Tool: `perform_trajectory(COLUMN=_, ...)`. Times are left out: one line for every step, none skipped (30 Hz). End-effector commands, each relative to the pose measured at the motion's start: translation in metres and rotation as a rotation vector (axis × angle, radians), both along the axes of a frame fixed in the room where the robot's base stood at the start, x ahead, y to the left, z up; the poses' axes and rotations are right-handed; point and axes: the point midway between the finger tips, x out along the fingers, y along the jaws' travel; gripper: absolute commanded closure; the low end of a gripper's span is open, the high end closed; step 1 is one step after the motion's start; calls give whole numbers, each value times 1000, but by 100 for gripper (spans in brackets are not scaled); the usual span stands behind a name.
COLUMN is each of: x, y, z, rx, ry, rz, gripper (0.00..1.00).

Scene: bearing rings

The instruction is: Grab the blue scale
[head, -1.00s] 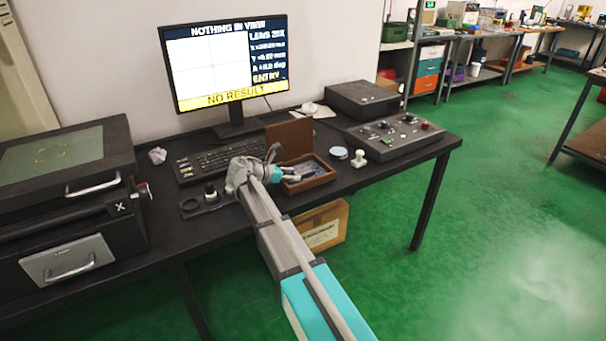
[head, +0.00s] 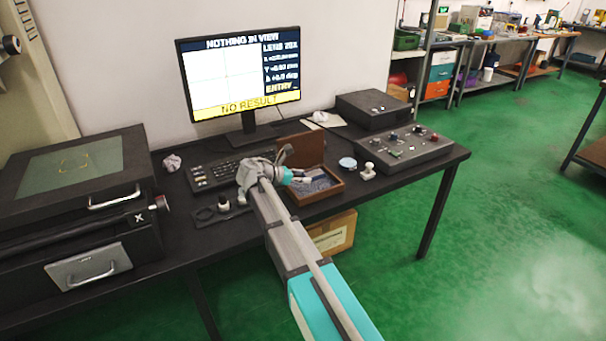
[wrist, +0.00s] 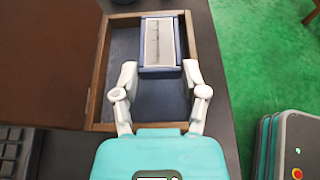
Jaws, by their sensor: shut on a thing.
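The blue scale (wrist: 159,42), a pale strip with dark marks in a blue frame, shows at the top of the wrist view. My gripper (wrist: 160,72) has one finger at each side of its near end and is shut on it. The scale overlaps the far rim of the open wooden box (wrist: 101,80); I cannot tell how far it is above the floor of the box. In the head view my gripper (head: 304,181) is over the box (head: 318,196), and the scale is too small there to make out clearly.
The box lid (head: 300,150) stands open on the left. The monitor (head: 240,80) reads "NO RESULT".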

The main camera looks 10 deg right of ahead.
Motion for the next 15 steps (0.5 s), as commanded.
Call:
perform_trajectory(x=-8, y=0, z=13, rx=0, ry=0, rz=0, gripper=94)
perform_trajectory(x=-11, y=1, z=16, rx=0, ry=0, rz=0, gripper=94)
perform_trajectory(x=-15, y=1, z=21, rx=-1, ry=0, rz=0, gripper=94)
perform_trajectory(x=-17, y=2, z=25, rx=-1, ry=0, rz=0, gripper=94)
perform_trajectory(x=-20, y=2, z=28, rx=0, ry=0, rz=-1, gripper=94)
perform_trajectory(x=-24, y=3, z=33, rx=-1, ry=0, rz=-1, gripper=94)
perform_trajectory(x=-27, y=3, z=36, rx=0, ry=0, rz=-1, gripper=94)
perform_trajectory(x=-30, y=4, z=40, rx=0, ry=0, rz=-1, gripper=94)
perform_trajectory(x=-34, y=5, z=45, rx=0, ry=0, rz=0, gripper=94)
perform_trajectory(x=-41, y=5, z=47, rx=0, ry=0, rz=0, gripper=94)
perform_trajectory(x=-50, y=7, z=49, rx=0, ry=1, rz=1, gripper=94)
perform_trajectory(x=-58, y=8, z=53, rx=0, ry=0, rz=2, gripper=94)
perform_trajectory(x=-64, y=9, z=55, rx=0, ry=0, rz=2, gripper=94)
perform_trajectory(x=-70, y=10, z=57, rx=-1, ry=0, rz=1, gripper=94)
perform_trajectory(x=-77, y=10, z=60, rx=0, ry=1, rz=1, gripper=94)
